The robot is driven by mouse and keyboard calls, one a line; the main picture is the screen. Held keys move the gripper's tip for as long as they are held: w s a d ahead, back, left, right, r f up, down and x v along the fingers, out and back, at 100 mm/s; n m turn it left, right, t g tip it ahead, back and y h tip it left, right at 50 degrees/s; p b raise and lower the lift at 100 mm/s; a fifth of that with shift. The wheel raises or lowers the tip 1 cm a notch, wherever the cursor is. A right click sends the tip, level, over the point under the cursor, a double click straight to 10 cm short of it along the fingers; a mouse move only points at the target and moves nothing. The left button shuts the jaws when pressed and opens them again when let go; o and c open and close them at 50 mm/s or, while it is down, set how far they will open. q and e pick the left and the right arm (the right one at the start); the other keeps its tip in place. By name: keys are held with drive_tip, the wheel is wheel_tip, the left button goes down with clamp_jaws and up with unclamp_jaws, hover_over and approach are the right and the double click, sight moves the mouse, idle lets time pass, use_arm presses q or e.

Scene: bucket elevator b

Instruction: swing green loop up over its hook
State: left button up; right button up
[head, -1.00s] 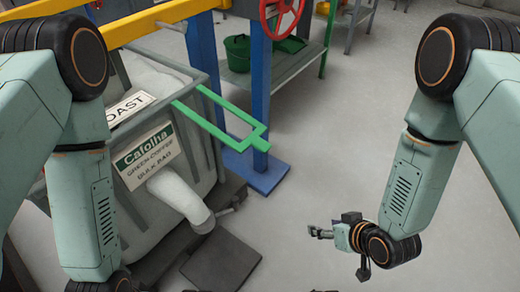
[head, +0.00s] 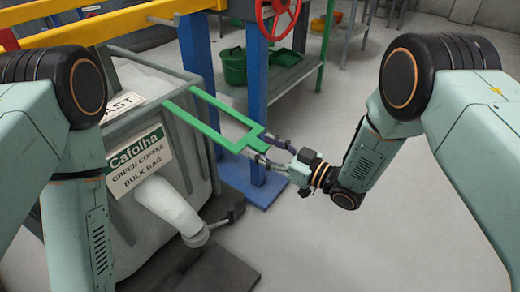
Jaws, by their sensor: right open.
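The green loop (head: 206,131) is a flat rectangular frame that sticks out to the right from the upper edge of the grey bin (head: 150,95). It has a short tab at its outer end. My right gripper (head: 266,148) is open at that outer end, its two fingers spread on either side of the tab. Whether the fingers touch it I cannot tell. My left arm hangs at the left, and its gripper is out of view. I cannot make out a hook for the loop.
A blue post (head: 256,85) on a blue base plate stands just behind the loop. A yellow beam (head: 110,22) crosses above the bin. A white spout (head: 172,205) hangs from the bin's front. Grey floor (head: 380,250) is open at the lower right.

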drive_tip(key=shift+x, duration=0.85)
drive_tip(key=shift+c, duration=0.2)
clamp_jaws()
